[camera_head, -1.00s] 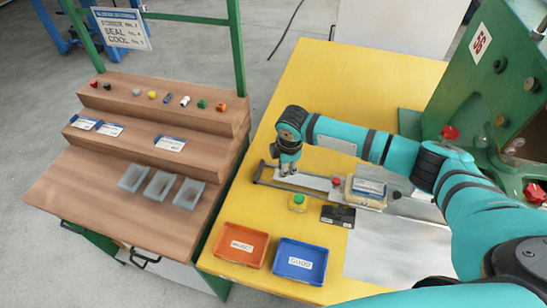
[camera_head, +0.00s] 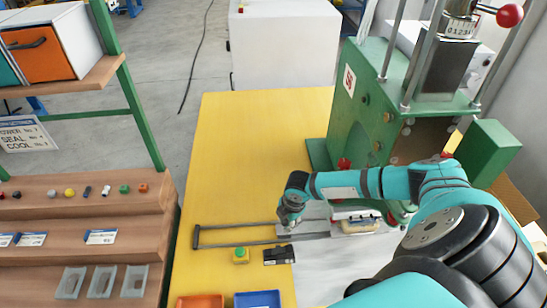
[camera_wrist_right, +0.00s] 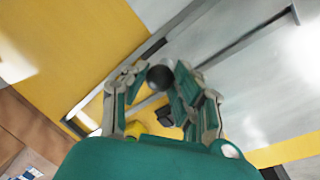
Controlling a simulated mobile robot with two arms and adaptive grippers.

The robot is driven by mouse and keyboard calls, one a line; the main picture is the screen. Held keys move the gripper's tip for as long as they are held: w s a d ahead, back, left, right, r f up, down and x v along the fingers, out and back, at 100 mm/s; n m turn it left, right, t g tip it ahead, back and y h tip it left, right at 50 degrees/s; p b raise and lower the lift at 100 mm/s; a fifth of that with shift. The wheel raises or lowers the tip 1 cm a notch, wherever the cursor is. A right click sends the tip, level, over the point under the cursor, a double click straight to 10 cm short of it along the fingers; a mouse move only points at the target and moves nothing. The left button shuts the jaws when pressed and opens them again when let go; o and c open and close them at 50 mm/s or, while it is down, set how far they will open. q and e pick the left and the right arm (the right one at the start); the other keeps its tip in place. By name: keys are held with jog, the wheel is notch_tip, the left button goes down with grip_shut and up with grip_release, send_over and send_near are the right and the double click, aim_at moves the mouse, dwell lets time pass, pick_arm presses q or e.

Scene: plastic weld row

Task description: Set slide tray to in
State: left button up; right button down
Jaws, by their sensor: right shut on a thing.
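The slide tray (camera_head: 318,228) is a flat grey metal plate on two dark rails (camera_head: 196,237) on the yellow table. It lies toward the green press (camera_head: 355,110), and the left stretch of the rails is bare. A wrapped pale package (camera_head: 358,224) sits at its right part. My right gripper (camera_head: 291,222) is at the tray's left end. In the right wrist view its fingers close around a dark round knob (camera_wrist_right: 160,77), with the grey tray (camera_wrist_right: 235,60) beyond. The tray's far end by the press is partly hidden by my right arm. My left gripper is not seen.
A yellow box with a green button (camera_head: 241,257) and a black device (camera_head: 278,255) lie just in front of the rails. An orange bin (camera_head: 200,302) and a blue bin (camera_head: 257,300) are at the near edge. The yellow table behind the rails is clear.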

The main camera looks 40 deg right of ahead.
jog(key=shift+s+d, duration=0.2)
jog(key=shift+d, duration=0.15)
jog(key=c, duration=1)
grip_release()
notch_tip(320, 180, up, 12)
jog(key=s, duration=0.2)
jog(key=shift+s, duration=0.2)
